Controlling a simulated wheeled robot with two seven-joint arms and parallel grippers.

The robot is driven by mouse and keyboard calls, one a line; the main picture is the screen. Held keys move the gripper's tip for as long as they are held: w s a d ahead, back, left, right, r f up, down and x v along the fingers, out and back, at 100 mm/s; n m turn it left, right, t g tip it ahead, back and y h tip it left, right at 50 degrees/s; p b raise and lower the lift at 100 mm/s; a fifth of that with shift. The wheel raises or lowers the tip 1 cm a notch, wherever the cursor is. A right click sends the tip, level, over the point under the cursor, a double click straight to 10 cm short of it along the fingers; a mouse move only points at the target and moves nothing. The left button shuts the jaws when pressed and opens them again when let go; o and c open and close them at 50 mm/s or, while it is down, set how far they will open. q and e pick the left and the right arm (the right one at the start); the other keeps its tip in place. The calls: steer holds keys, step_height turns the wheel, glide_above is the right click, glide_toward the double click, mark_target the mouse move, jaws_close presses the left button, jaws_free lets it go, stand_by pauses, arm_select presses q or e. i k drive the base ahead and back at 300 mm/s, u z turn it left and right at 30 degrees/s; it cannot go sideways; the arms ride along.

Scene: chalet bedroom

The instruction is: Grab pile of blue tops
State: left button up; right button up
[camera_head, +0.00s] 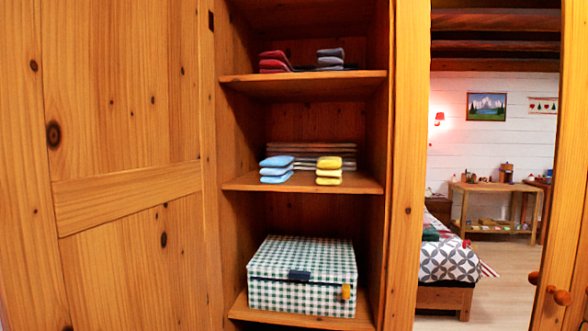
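A small stack of folded light-blue tops (276,169) lies on the left of the middle shelf (300,186) in the open wooden wardrobe. It sits near the shelf's front edge. A stack of folded yellow clothes (329,170) lies to its right, with a gap between them. On the shelf above are a red folded stack (274,62) and a grey-blue folded stack (330,59). Neither of my grippers shows in the head view.
A green-and-white checked box (301,280) stands on the lower shelf. A flat striped stack (311,157) lies behind the middle-shelf clothes. A wooden door panel (125,120) fills the left. At right, a mirror or opening shows a bed (448,262) and table (495,187).

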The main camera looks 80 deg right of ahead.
mark_target(277, 171)
steer(key=z, duration=2.2)
